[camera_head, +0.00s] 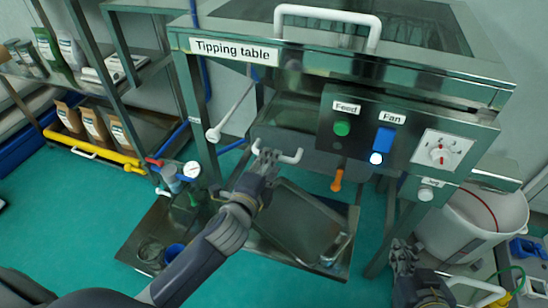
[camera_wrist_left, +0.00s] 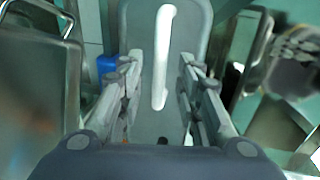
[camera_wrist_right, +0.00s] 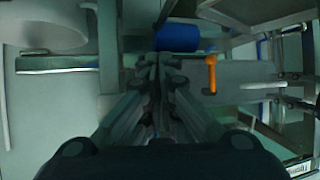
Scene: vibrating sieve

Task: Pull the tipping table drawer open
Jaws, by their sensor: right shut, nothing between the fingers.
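The tipping table (camera_head: 340,65) is a steel machine with a "Tipping table" label. Its grey drawer front (camera_head: 305,143) sits below the top, with a white bar handle (camera_head: 290,157) on it. In the head view my left gripper (camera_head: 266,158) is at the handle's left part. In the left wrist view the white handle (camera_wrist_left: 162,58) lies between the two spread fingers of the left gripper (camera_wrist_left: 158,85), with gaps on both sides. My right gripper (camera_head: 402,248) is low at the right, away from the drawer. In the right wrist view the right gripper (camera_wrist_right: 157,62) has its fingers together, empty.
A control panel (camera_head: 400,140) has a green Feed button, a blue Fan switch and a dial. An orange handle (camera_head: 337,180) hangs below it. A white bucket (camera_head: 475,225) stands at the right. Shelves with bags (camera_head: 95,122) are at the left.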

